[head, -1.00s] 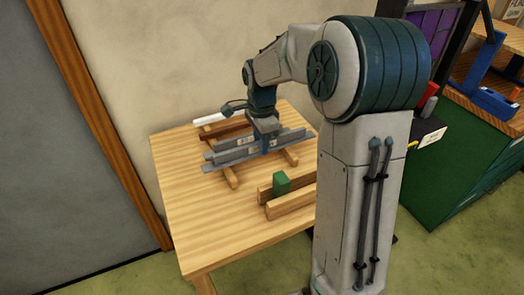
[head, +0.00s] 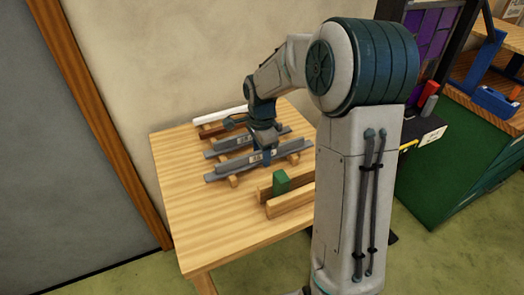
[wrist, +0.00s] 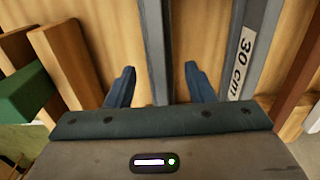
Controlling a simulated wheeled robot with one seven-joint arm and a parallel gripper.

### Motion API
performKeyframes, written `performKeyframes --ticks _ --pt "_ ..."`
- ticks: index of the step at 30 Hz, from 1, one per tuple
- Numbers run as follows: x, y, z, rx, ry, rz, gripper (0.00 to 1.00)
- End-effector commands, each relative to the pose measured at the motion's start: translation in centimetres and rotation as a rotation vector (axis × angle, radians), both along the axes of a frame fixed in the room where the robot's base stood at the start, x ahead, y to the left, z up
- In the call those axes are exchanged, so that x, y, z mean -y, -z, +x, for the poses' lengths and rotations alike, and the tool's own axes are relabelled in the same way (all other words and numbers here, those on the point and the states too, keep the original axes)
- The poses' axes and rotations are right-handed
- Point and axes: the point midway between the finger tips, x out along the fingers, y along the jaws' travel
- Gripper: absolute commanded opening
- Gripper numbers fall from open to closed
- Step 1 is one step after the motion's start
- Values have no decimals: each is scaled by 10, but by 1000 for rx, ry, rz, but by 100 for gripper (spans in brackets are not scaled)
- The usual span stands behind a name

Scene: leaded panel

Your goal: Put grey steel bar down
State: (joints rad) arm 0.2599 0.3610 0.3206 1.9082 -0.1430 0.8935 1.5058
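The grey steel bar (head: 225,173) lies across wooden rails (head: 234,183) on the table, the frontmost of the bars there. In the wrist view the bar (wrist: 153,35) runs between my two fingers, with a gap on each side. My gripper (wrist: 160,75) is open around or just above it; the exact height is hard to tell. In the head view my gripper (head: 264,157) points down at the bar's middle and hides part of it. A second grey bar (wrist: 245,60), labelled 30 cm, lies alongside, behind the first.
A brown bar (head: 213,132) and a white bar (head: 220,116) lie farther back on the table (head: 190,220). A green block (head: 281,181) stands between two wooden strips (head: 290,203) in front of the bars. The table's front left is clear.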

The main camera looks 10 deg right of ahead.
Motion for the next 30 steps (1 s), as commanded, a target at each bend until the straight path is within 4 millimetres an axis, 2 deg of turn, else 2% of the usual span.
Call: performKeyframes --ticks 8,11,21,25,30 --pt "0 -9 0 1 0 0 49" --pt "0 -26 1 6 0 -2 49" --pt "0 -98 1 4 0 0 49" --pt "0 -116 0 2 0 -1 49" --pt "0 -126 -5 6 -29 -5 49"
